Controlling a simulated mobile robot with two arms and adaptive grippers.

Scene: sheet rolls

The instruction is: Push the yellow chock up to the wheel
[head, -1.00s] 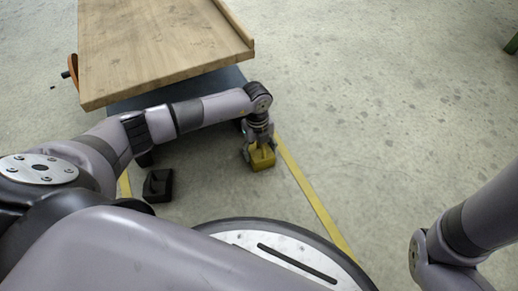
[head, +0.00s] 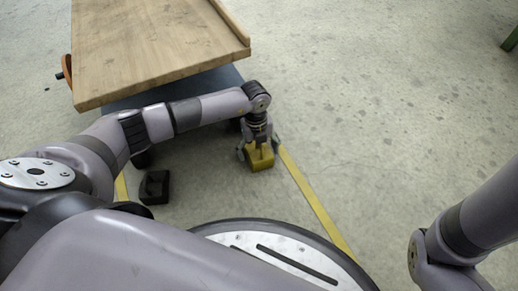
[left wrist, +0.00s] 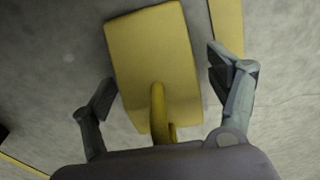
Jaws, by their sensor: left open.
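The yellow chock (head: 261,163) stands on the floor near the right front corner of the cart. It has an upright yellow handle, which shows in the left wrist view (left wrist: 158,105). My left gripper (head: 257,150) points down at the chock. In the left wrist view its two fingers are spread wide, one on each side of the chock and handle, with gaps visible. The wheel near the yellow chock is hidden behind my left arm and the cart; another dark wheel (head: 143,158) shows under the cart's left side. My right gripper is out of the frame.
A black chock (head: 155,187) lies on the floor left of the yellow one. A yellow floor line (head: 312,200) runs right of the yellow chock.

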